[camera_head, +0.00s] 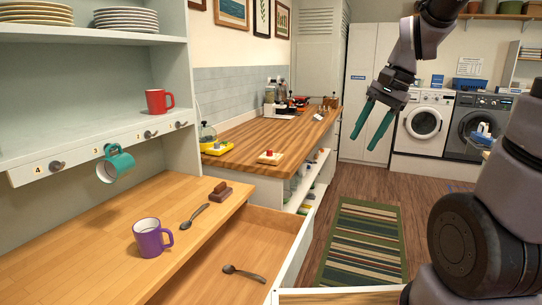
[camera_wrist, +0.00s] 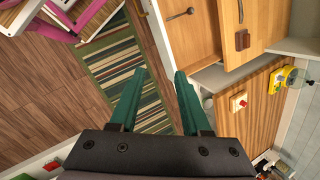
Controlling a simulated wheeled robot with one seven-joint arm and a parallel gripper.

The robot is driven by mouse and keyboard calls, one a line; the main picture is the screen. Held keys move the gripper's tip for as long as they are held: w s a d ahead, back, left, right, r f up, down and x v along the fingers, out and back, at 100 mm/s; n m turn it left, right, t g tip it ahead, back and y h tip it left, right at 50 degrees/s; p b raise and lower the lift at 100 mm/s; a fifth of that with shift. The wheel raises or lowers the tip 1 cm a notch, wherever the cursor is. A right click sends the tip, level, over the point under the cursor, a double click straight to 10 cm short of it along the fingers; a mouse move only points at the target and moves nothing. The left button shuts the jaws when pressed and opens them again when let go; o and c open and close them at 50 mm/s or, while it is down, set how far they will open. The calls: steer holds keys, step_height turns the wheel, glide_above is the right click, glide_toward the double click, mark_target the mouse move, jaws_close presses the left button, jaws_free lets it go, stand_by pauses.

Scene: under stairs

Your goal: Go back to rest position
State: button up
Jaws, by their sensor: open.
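My gripper (camera_head: 376,125) is raised in the air over the floor, to the right of the wooden counter, in the head view. Its two green fingers are apart with nothing between them. In the wrist view the open fingers (camera_wrist: 160,85) point over the striped rug (camera_wrist: 118,65) and the edge of the drawer unit. My gripper touches nothing that I can see.
A drawer (camera_head: 235,262) stands open with a spoon (camera_head: 244,273) inside. A purple mug (camera_head: 150,238), another spoon (camera_head: 194,216) and a brown block (camera_head: 220,192) are on the wooden top. A teal mug (camera_head: 115,164) hangs from a knob; a red mug (camera_head: 159,102) stands above.

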steer(key=s+d+r+n+t+h, duration=0.2)
steer(key=s+r+n+t, duration=0.3)
steer(key=s+r, duration=0.2)
steer(key=shift+s+d+r+t, duration=0.25)
steer(key=shift+s+r+t, duration=0.15)
steer(key=shift+r, duration=0.6)
